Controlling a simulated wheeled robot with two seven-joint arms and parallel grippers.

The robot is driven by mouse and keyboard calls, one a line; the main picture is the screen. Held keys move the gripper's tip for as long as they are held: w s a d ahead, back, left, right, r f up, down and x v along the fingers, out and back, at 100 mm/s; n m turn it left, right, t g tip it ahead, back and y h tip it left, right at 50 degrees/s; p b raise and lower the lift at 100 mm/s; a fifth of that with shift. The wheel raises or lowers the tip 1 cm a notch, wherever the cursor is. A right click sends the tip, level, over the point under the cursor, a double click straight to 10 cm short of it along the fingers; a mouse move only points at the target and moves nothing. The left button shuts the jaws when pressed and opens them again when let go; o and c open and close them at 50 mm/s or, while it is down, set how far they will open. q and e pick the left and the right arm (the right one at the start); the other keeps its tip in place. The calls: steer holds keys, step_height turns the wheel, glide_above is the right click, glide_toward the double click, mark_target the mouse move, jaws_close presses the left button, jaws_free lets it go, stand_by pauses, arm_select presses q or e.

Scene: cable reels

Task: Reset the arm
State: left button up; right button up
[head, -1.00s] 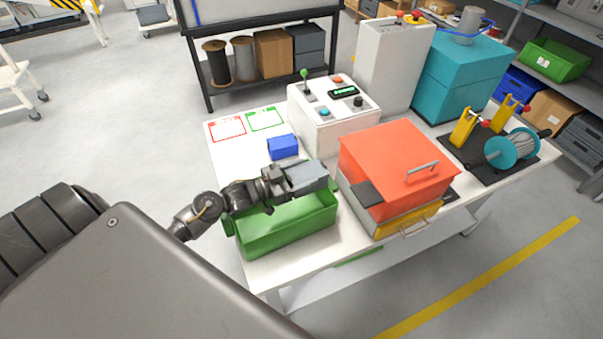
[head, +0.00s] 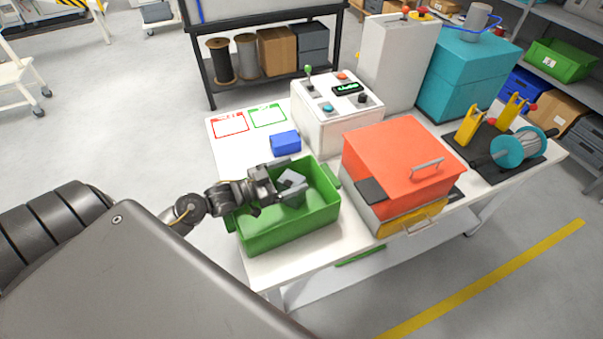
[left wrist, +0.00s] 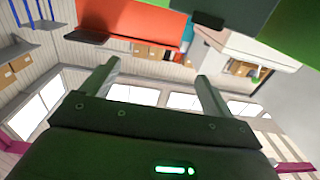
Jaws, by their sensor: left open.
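My left gripper (head: 300,178) is over the green bin (head: 285,232), its two dark fingers spread apart. The left wrist view also shows it open (left wrist: 155,85), with nothing between its fingers. My left arm reaches in from the left over the bin's near left side. My right gripper is not in view.
Right of the bin stands the orange-lidded machine (head: 400,160). Behind are a blue block (head: 285,142) and a white control box (head: 335,115). A reel stand (head: 515,147) and a teal cabinet (head: 465,75) are to the right. The table's (head: 280,268) front left is clear.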

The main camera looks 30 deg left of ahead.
arm_select(q)
steer(key=v, duration=0.3)
